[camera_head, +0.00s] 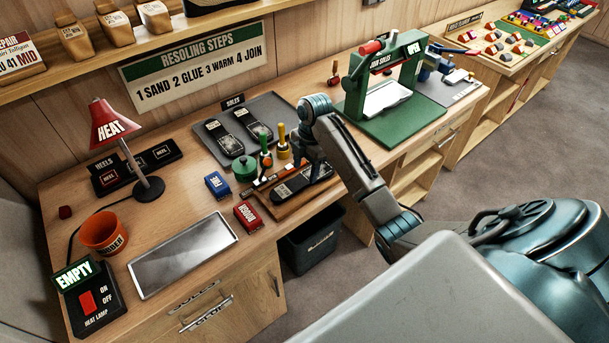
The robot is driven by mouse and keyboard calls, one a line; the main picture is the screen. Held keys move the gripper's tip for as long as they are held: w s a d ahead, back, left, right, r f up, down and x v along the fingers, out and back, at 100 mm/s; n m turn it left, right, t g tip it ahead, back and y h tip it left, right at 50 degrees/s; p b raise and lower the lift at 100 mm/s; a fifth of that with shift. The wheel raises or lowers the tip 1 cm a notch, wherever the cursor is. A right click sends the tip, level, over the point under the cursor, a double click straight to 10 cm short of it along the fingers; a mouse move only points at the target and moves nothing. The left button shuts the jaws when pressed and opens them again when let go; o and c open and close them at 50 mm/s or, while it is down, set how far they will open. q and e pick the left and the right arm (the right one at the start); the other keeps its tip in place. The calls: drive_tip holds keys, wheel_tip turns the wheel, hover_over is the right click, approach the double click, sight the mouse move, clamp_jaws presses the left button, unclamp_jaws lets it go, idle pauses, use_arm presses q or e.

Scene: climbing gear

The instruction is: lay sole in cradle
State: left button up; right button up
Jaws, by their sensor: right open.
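A dark sole (292,188) with pale lettering lies on a wooden board (283,210) near the front edge of the bench. My right gripper (314,174) is open and points down at the right end of this sole. I cannot tell whether its fingers touch the sole, as the wrist hides part of that end. Two more dark soles (223,137) lie on a grey tray (277,103) behind. A green press (400,128) stands to the right with a white plate inside. No part is clearly marked as a cradle. My left gripper is out of view.
A metal tray (183,254), orange bucket (103,232) and red heat lamp (109,124) are further left. A dark bin (312,240) stands below the edge.

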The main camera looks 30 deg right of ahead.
drive_tip(key=shift+d+r+b, duration=0.2)
drive_tip(key=shift+r+b, duration=0.15)
drive_tip(key=shift+r, duration=0.5)
wheel_tip(320, 180, up, 7)
drive_tip(key=d+p, duration=0.1)
drive_tip(key=p, duration=0.5)
drive_tip(key=shift+r, duration=0.2)
drive_tip(key=shift+c, duration=0.3)
